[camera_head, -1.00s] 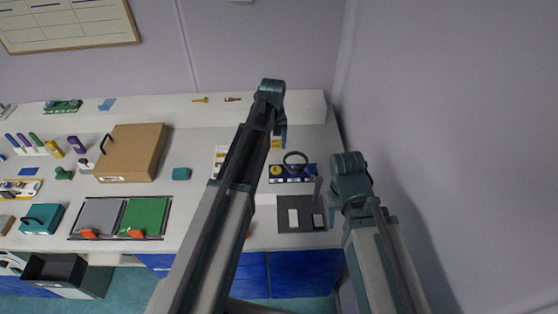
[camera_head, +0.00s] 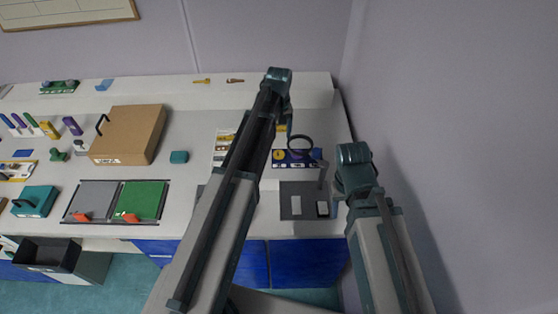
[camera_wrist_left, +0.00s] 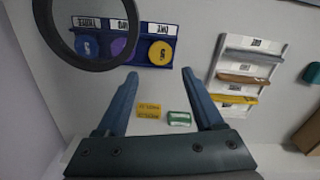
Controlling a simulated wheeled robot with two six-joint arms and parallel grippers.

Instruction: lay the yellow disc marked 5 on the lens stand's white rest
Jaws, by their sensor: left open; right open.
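One yellow disc (camera_wrist_left: 160,53) is near my left fingertips, with a dark mark like a 5. My left gripper (camera_wrist_left: 159,73) is open and empty, pointing towards the rack. The ring (camera_head: 300,145) overlaps the rack in the head view. My right gripper (camera_head: 338,204) is open beside the dark mat. I cannot identify the white rest surely.
The dark mat (camera_head: 308,190) carries two white pads. A white rack with strips (camera_wrist_left: 248,70) stands beside the blue rack. Yellow (camera_wrist_left: 148,111) and green (camera_wrist_left: 179,118) blocks lie between my left fingers. A brown box (camera_head: 130,135) and green panel (camera_head: 140,198) are farther left. The wall bounds the right.

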